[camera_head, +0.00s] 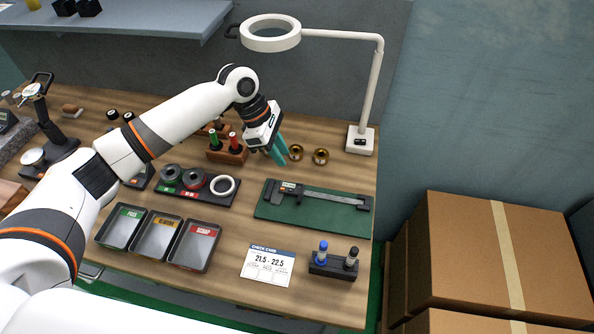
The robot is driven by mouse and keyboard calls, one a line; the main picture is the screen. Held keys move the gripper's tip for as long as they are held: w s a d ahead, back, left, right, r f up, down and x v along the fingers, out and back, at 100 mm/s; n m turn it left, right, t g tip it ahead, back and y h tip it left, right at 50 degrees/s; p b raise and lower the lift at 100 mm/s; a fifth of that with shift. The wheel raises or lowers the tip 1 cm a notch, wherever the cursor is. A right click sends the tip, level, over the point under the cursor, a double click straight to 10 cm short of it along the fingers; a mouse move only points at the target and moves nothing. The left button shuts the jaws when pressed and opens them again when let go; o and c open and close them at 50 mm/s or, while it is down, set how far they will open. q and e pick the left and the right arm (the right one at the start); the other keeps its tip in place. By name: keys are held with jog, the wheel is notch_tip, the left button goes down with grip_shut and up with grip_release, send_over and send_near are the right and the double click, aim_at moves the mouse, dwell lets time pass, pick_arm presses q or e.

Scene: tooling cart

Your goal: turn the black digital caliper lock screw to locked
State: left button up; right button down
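The digital caliper (330,197) lies flat on a green mat (290,214) at the right of the bench, its dark jaws and display body at the left end and its beam running right. The lock screw is too small to make out, so its position cannot be read. My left gripper (276,158), with teal fingers, points down above and behind the caliper's left end, apart from it. The fingers lie close together in this view, and I cannot tell whether they are open. Nothing shows held. My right gripper is not in view.
A ring lamp (362,142) stands behind the mat. Brass rings (320,156) and a wooden block of plug gauges (228,153) are near my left gripper. A ring gauge tray (197,196), sorting bins (157,262), a check card (268,264) and a marker holder (332,270) surround the mat.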

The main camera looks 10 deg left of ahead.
pick_arm(q)
jog(key=p, duration=0.2)
send_near(296, 186)
jog(key=d+f, duration=0.1)
jog(key=f, duration=0.1)
jog(key=d+f, duration=0.2)
jog(key=shift+d+f, duration=0.25)
jog(key=shift+d, duration=0.05)
jog(key=shift+s+d+f, duration=0.1)
jog(key=shift+d+f, duration=0.05)
jog(key=shift+f, duration=0.35)
grip_shut()
